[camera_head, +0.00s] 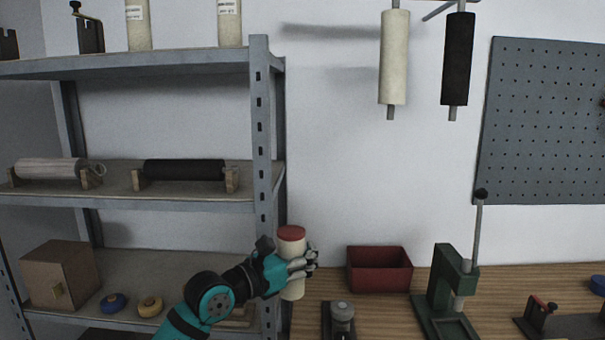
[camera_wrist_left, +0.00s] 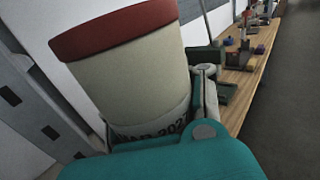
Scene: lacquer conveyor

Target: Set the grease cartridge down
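The grease cartridge (camera_head: 292,248) is a cream cylinder with a red cap. My left gripper (camera_head: 298,267) is shut around its middle and holds it upright, in front of the shelf post and at the left end of the wooden bench. In the left wrist view the cartridge (camera_wrist_left: 130,85) fills the left half, tilted in the picture, with dark print low on its side by the fingers. I cannot tell how far its bottom is from any surface. My right gripper is not in view.
A grey metal shelf (camera_head: 150,205) with rollers, a cardboard box (camera_head: 60,277) and tape rolls stands at left. On the wooden bench (camera_head: 385,310) are a red bin (camera_head: 379,271), a green press (camera_head: 447,290) and a small dark device (camera_head: 341,318). Bare bench shows between them.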

